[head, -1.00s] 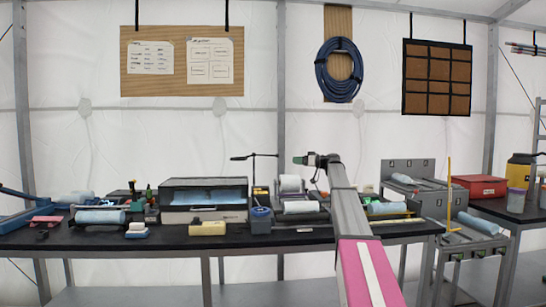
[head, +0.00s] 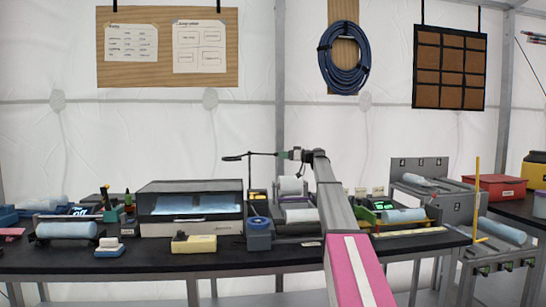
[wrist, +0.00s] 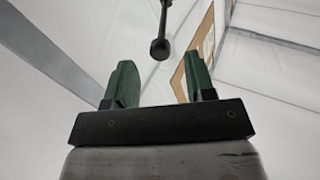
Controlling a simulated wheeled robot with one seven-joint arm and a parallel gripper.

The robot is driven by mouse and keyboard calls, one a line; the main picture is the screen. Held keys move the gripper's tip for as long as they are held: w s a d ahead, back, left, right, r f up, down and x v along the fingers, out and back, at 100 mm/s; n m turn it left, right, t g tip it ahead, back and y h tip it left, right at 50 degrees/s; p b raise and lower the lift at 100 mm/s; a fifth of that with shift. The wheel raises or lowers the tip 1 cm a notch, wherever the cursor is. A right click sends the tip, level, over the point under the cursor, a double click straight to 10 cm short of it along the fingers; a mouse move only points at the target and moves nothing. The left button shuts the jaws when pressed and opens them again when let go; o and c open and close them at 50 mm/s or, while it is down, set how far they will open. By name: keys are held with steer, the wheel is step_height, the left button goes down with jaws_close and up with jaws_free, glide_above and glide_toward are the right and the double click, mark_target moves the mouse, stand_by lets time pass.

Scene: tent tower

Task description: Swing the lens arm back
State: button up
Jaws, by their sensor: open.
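The lens arm (head: 262,154) is a thin dark rod, roughly level, on an upright post above the bench. A flat dark disc sits at its left end, and its right end points at my gripper. In the wrist view a dark rod with a round knob (wrist: 160,48) hangs ahead of the gap between my fingers. My gripper (head: 286,155) has green fingers, and in the wrist view it (wrist: 161,78) is open with nothing between the fingertips. In the head view the rod's end meets the fingertips in outline; I cannot tell whether they touch.
Below, the black bench (head: 180,262) holds a grey case with a lit window (head: 190,207), a blue pot (head: 259,238), a yellow block (head: 195,244) and rolls. A grey rack (head: 440,205) and red box (head: 492,187) stand right. The air around the lens arm looks clear.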

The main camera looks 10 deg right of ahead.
steer(key=x, duration=0.6)
steer(key=shift+w+a, duration=0.1)
steer(key=shift+a, duration=0.1)
jaws_close()
